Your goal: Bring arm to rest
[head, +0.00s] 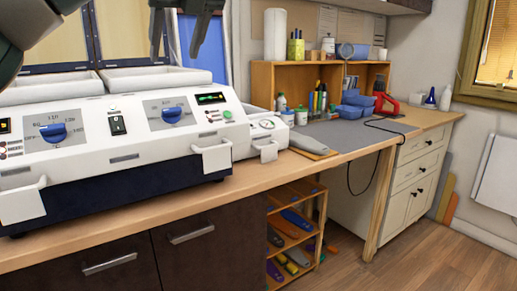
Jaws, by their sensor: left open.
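My left gripper (181,40) hangs at the top of the head view, fingers pointing down. Its two fingers are apart with nothing between them. It is in front of the window and above the back of the white forming machine (150,130), apart from it. The machine has blue dials, small displays and a black switch on its front. Part of my left arm shows at the top left. My right gripper is not in view.
The machine stands on a wooden counter (235,190). A low rack (297,235) holds several insoles. Open floor lies at the lower right.

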